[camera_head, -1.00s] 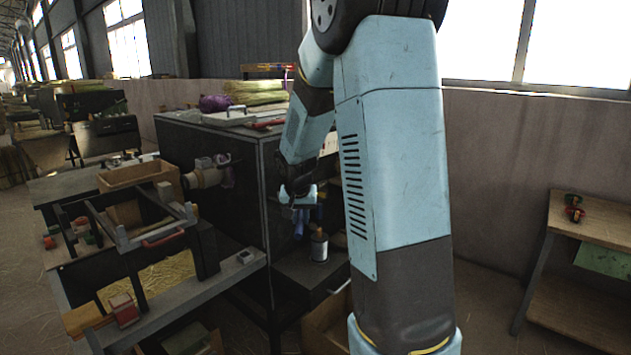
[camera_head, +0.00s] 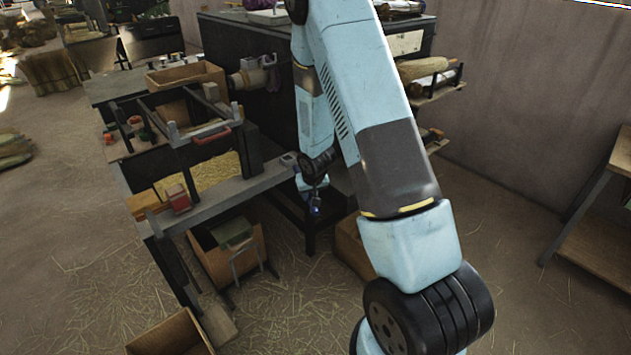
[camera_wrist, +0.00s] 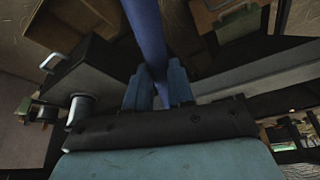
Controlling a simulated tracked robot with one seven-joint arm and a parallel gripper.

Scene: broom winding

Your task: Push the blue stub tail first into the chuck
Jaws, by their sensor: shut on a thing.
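The blue stub is a long, smooth blue rod (camera_wrist: 147,35) in the wrist view. My gripper (camera_wrist: 158,90) is shut on it, with a blue finger on each side. The rod runs away from the fingers to the top edge, where its far end is cut off. In the head view my gripper (camera_head: 315,200) is small and dark beside the bench's right end, with a little blue showing. A pale round fitting (camera_head: 249,79) on the dark cabinet's left side may be the chuck. It is well apart from my gripper. I cannot tell which end is the tail.
The workbench (camera_head: 225,197) carries a wooden box (camera_head: 185,76), a metal frame with a red handle (camera_head: 212,136) and a red block (camera_head: 178,199). Crates stand below, one holding a green item (camera_head: 232,232). The straw-littered floor in front is mostly open.

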